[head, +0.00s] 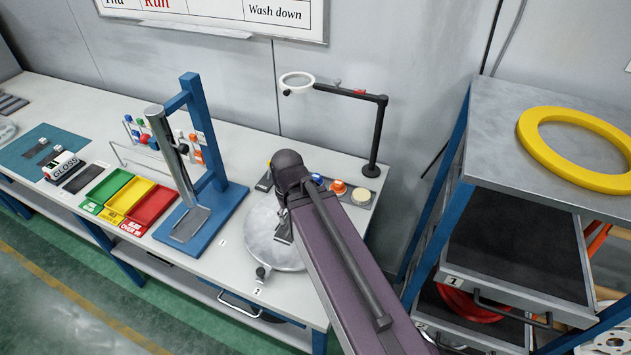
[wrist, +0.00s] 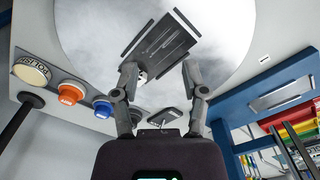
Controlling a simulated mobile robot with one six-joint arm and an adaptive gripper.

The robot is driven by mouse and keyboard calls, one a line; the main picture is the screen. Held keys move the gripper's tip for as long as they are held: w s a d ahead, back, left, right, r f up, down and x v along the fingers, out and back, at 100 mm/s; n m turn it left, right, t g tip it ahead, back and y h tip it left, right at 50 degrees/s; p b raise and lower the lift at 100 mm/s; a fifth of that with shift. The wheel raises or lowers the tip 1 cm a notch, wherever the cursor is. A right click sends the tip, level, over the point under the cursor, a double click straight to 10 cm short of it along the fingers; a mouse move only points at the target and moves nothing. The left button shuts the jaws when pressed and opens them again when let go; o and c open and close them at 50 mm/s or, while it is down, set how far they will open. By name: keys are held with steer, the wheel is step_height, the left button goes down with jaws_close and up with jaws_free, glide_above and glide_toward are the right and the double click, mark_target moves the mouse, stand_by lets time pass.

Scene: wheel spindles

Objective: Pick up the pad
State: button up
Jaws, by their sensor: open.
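A dark rectangular block, which looks like the pad (wrist: 165,48), lies on a pale grey round plate (wrist: 95,30) in the wrist view. Thin dark bars lie along two of its sides. My gripper (wrist: 160,73) is open and empty, with its fingers spread apart. The block is ahead of the fingertips, roughly in line with the gap between them. I cannot tell the height of the fingers above it. In the head view, the round plate (head: 263,225) is partly covered by my arm, and the pad is hard to make out there.
A blue stand (head: 215,215) with a metal column is left of the plate. Red, yellow and green trays (head: 150,207) lie farther left. A black post with a ring lens (head: 297,82) and several coloured buttons (wrist: 70,93) are behind. A shelf cart (head: 500,110) stands right.

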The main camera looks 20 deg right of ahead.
steer(key=o, duration=0.6)
steer(key=shift+w+d, duration=0.2)
steer(key=shift+w, duration=0.05)
steer(key=w+d+r+p, duration=0.2)
steer(key=w+d, duration=0.4)
steer(key=w, duration=0.5)
step_height(320, 180, up, 2)
steer(key=m+p, duration=0.1)
steer(key=p, duration=0.1)
glide_above(316, 176)
steer(key=shift+d, duration=0.1)
steer(key=shift+f, duration=0.15)
step_height(316, 176, down, 8)
steer(key=b, duration=0.8)
steer(key=shift+f+b, duration=0.2)
steer(key=shift+b, duration=0.15)
steer(key=shift+f, duration=0.15)
step_height(316, 176, down, 5)
steer(key=b, duration=0.5)
steer(key=shift+w, duration=0.1)
